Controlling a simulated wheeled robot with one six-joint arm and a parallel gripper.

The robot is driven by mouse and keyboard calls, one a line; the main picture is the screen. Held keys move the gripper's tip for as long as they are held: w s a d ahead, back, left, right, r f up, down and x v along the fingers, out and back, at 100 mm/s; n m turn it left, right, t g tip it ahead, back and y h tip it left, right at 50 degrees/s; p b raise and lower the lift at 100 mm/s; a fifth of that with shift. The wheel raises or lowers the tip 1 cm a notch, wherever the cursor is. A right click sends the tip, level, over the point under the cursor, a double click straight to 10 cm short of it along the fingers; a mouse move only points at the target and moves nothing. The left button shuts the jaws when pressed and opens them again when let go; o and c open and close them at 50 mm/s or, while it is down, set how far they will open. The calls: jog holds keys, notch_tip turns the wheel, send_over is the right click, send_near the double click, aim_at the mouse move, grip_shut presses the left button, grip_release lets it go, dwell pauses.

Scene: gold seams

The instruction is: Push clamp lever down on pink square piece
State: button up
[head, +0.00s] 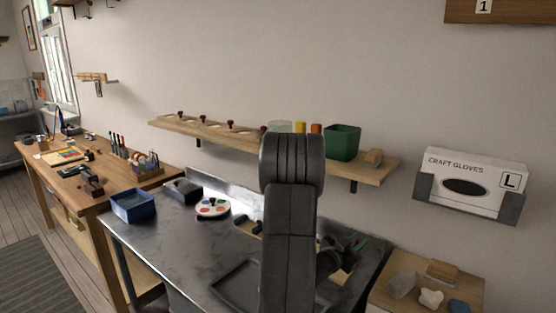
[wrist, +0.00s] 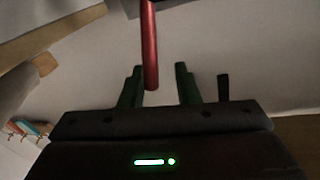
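In the wrist view, my gripper (wrist: 157,68) has its two green fingers spread apart. A long red rod (wrist: 150,45) comes down from the top edge and lies between the fingers, nearer the left one. It may be the clamp lever, but its far end is out of view. I cannot see either finger pressing on it. No pink square piece can be made out in either view. In the head view my dark arm covers the middle of the metal table (head: 165,240) and hides much of what is there.
On the metal table are a blue bin (head: 134,208), a dark grey box (head: 183,190) and a paint palette (head: 212,208). A wall shelf (head: 225,137) behind holds a green container (head: 342,142). A wooden workbench (head: 95,199) is at left. The table's front left is clear.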

notch_tip(320, 180, up, 10)
notch_tip(320, 180, down, 10)
jog(key=shift+s+f, duration=0.1)
jog(key=shift+f, duration=0.15)
jog(key=shift+s+d+f+m+p, duration=0.15)
jog(key=shift+s+d+m+p, duration=0.1)
jog(key=shift+m, duration=0.3)
jog(key=shift+s+d+f+m+p, duration=0.15)
jog(key=shift+d+m+p, duration=0.1)
jog(key=shift+m, duration=0.3)
jog(key=shift+r, duration=0.1)
